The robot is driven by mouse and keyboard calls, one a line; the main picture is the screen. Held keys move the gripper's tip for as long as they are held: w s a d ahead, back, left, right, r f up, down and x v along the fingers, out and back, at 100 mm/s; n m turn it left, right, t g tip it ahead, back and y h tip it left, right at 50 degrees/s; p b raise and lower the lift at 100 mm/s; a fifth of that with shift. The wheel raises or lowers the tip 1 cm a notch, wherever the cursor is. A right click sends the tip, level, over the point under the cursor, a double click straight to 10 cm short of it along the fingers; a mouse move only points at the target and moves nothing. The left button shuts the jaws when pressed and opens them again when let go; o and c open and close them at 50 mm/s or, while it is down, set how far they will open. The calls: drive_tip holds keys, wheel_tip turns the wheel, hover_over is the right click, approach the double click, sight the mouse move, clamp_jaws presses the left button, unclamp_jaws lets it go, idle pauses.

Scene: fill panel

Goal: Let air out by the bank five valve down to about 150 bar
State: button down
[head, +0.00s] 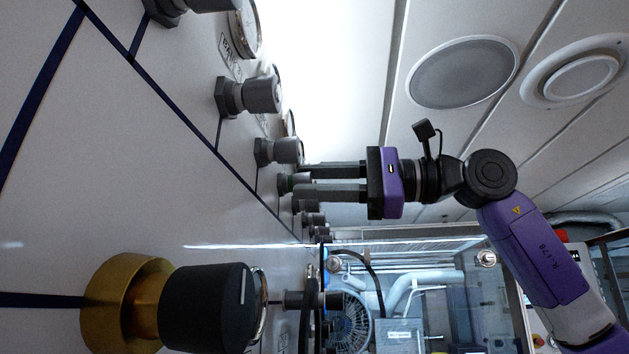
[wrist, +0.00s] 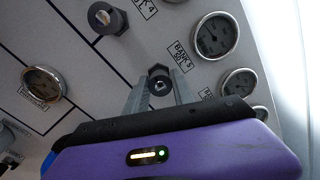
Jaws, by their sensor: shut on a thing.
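The bank five valve (wrist: 160,83) is a small dark knob on the light panel, just left of a label reading BANK 5 (wrist: 181,56). My gripper (wrist: 160,92) is shut on this knob, with one finger on each side of it. In the head view my gripper (head: 302,181) reaches leftward to the panel and its fingertips are at a grey valve knob (head: 285,183). A round gauge (wrist: 216,35) sits beside the BANK 5 label; its needle is too small to read.
A valve by a BANK 4 label (wrist: 108,20) is up and left. More gauges (wrist: 240,84) lie to the right, another (wrist: 42,85) to the left. In the head view, similar knobs (head: 250,95) line the panel, and a large black-and-brass knob (head: 208,306) stands out in front.

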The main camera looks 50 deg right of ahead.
drive_tip(key=shift+a+f, duration=0.1)
drive_tip(key=c, duration=1.1)
unclamp_jaws()
drive_tip(key=shift+s, duration=0.1)
drive_tip(key=shift+b+v, duration=1.2)
drive_tip(key=shift+v, duration=2.7)
